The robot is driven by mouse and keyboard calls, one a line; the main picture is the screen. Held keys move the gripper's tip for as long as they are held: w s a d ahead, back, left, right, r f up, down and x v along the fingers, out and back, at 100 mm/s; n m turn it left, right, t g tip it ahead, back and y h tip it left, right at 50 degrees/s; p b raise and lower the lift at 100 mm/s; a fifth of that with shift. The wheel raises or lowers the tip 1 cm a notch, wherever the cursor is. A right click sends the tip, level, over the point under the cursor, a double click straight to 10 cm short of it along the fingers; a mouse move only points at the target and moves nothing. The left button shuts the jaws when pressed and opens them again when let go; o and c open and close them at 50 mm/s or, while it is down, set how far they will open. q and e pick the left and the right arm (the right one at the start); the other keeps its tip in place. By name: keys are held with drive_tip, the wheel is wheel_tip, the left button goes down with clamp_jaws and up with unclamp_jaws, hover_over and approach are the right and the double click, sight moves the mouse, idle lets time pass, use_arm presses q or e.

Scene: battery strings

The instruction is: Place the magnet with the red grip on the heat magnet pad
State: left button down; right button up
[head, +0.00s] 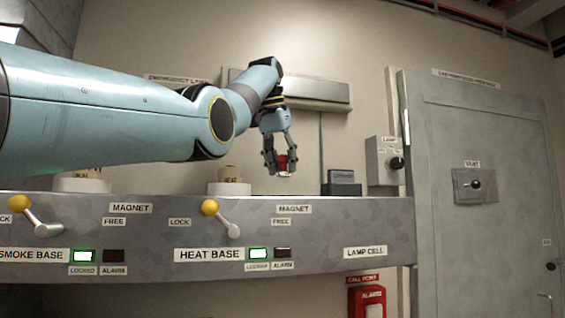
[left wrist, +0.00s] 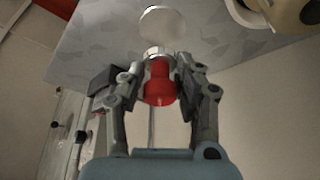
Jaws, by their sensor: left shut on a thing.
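My left gripper (head: 281,170) is shut on the magnet with the red grip (head: 284,162) and holds it above the shelf, near the MAGNET label. In the left wrist view my left gripper (left wrist: 162,85) has its fingers on both sides of the red grip (left wrist: 160,85), with a pale metal end beyond it. A round white pad (left wrist: 162,22) lies on the grey shelf just beyond that end, with the magnet apart from it or overlapping it in view; I cannot tell the gap. The pad is not discernible in the head view. My right gripper is not in view.
The grey shelf (head: 330,240) carries a HEAT unit (head: 231,180) on a white base, left of the gripper. A dark box (head: 342,183) stands to the right. A HEAT BASE lever (head: 221,218) is on the front, with its green LOCKED light (head: 258,254) lit.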

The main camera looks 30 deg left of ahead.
sight(281, 170)
use_arm(q)
drive_tip(key=shift+w+a+f, duration=0.15)
wheel_tip(281, 170, down, 4)
drive_tip(key=shift+f+p, duration=0.1)
drive_tip(key=shift+p, duration=0.2)
drive_tip(key=shift+f, duration=0.1)
drive_tip(key=c, duration=0.9)
unclamp_jaws()
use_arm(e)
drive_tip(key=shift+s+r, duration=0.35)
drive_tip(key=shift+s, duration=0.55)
use_arm(q)
drive_tip(key=shift+r, duration=0.35)
drive_tip(key=b+v, duration=0.3)
drive_tip(key=b, duration=0.2)
drive_tip(key=shift+s+r, duration=0.15)
drive_tip(key=shift+s, duration=0.1)
drive_tip(key=v, duration=0.8)
drive_tip(key=shift+w+r, duration=0.15)
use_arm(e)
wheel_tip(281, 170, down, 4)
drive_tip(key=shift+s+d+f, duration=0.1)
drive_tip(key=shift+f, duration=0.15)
